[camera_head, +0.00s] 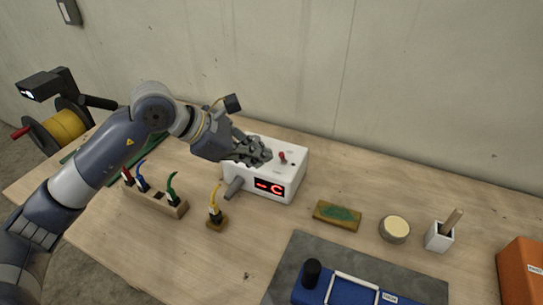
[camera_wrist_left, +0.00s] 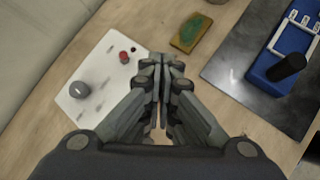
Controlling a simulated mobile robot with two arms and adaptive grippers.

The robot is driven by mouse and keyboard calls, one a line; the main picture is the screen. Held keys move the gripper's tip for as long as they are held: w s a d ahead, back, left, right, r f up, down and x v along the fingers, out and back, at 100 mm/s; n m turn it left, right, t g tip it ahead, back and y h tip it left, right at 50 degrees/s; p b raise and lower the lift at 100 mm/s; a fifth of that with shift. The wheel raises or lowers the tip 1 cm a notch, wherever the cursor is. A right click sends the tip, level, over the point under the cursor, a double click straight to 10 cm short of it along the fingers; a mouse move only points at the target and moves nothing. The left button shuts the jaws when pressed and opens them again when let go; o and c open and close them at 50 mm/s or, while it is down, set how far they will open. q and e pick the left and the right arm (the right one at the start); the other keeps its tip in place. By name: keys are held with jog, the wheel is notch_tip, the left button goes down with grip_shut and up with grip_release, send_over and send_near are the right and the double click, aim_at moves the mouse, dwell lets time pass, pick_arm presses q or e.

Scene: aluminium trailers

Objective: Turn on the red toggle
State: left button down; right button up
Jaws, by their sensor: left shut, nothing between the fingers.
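The red toggle (camera_head: 283,157) stands on top of a white box (camera_head: 296,180) with a lit red display on its front. The toggle also shows in the left wrist view (camera_wrist_left: 124,57), near the box's right edge, beside a small dark hole. A grey knob (camera_wrist_left: 79,90) is on the same top face. My left gripper (camera_head: 265,152) is shut and empty, over the box top just left of the toggle in the head view. In the wrist view its closed fingertips (camera_wrist_left: 162,60) lie right of the toggle, apart from it. My right gripper is not in view.
A wooden block (camera_head: 160,199) with coloured-handled tools stands left of the box. A yellow-handled tool (camera_head: 216,212) stands in front. A green-topped sponge (camera_head: 337,215), a round tin (camera_head: 394,229), a white cup (camera_head: 438,237) and a blue device (camera_head: 345,292) are to the right.

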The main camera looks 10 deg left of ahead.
aim_at(282, 158)
pick_arm(q)
jog(key=w+a+y, duration=0.2)
jog(key=a+y, duration=0.1)
jog(key=a, duration=0.4)
jog(key=shift+w+f+y, duration=0.2)
jog(key=shift+f+y, duration=0.1)
jog(key=shift+y, duration=0.1)
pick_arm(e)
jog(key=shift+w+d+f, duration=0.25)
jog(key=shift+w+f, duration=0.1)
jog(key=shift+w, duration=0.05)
pick_arm(q)
jog(key=shift+a, duration=0.1)
jog(key=w+d+f+p, duration=0.1)
jog(key=w+d+f, duration=0.1)
jog(key=w+d+f+p, duration=0.1)
jog(key=d+f+p, duration=0.1)
jog(key=w+d+f+p, duration=0.2)
jog(key=f, duration=0.1)
jog(key=shift+w+f, duration=0.1)
jog(key=shift+w, duration=0.25)
jog(key=shift+w+d+f, duration=0.1)
jog(key=shift+w+d, duration=0.15)
jog(key=shift+d, duration=0.2)
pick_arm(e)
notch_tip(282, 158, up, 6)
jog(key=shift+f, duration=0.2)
